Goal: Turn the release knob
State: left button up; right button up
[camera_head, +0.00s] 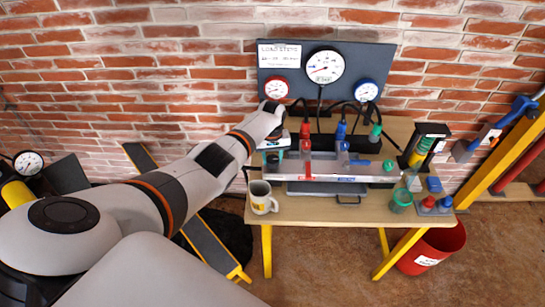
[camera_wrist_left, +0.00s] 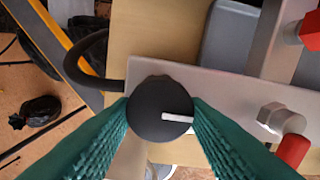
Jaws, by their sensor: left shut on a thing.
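The release knob (camera_wrist_left: 152,98) is a round black knob with a white pointer mark, on a grey metal plate (camera_wrist_left: 225,95) in the left wrist view. The green ribbed fingers of my left gripper (camera_wrist_left: 160,118) are shut on the knob, one on each side. In the head view my left gripper (camera_head: 274,158) reaches down at the left end of the grey manifold (camera_head: 335,168) on the table. The knob is hidden there by the gripper. My right gripper is not in view.
The wooden table (camera_head: 320,210) carries a mug (camera_head: 262,198), a green cup (camera_head: 401,201), and red and blue valve fittings. A gauge panel (camera_head: 295,62) stands behind. A red bucket (camera_head: 432,250) is on the floor at right. A black hose (camera_wrist_left: 85,75) runs beside the plate.

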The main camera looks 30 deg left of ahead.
aim_at(272, 159)
pick_arm(q)
jog(key=o, duration=1)
jog(key=shift+r, duration=0.1)
jog(key=shift+r, duration=0.3)
notch_tip(272, 159, up, 11)
jog(key=shift+a+r, duration=0.15)
jog(key=shift+r, duration=0.05)
